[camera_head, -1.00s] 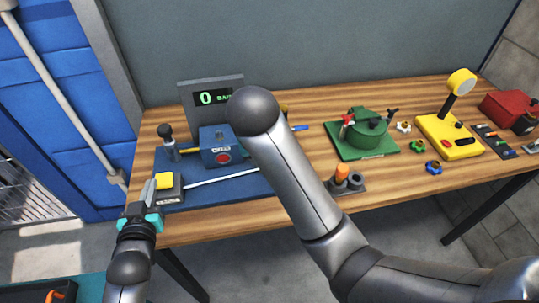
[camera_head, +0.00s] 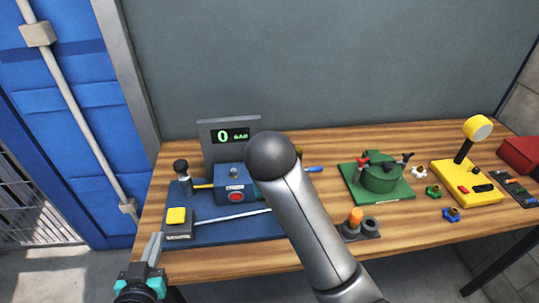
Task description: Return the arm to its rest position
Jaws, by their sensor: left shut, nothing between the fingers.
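My left gripper (camera_head: 152,251) is at the lower left in the head view, with its grey fingers shut and empty. It is beside the table's left front corner, apart from the blue base. My other arm (camera_head: 305,225) crosses the middle of the view and ends in a dark rounded tip; no right gripper fingers show. That arm hides part of the blue device and the table behind it.
The wooden table (camera_head: 290,257) holds a blue base (camera_head: 215,233) with a yellow button (camera_head: 176,216), a display (camera_head: 231,135) reading 0, a green device (camera_head: 381,178) and a yellow device (camera_head: 467,181). An orange-topped peg (camera_head: 355,217) stands near the front. Blue panels (camera_head: 70,140) stand left.

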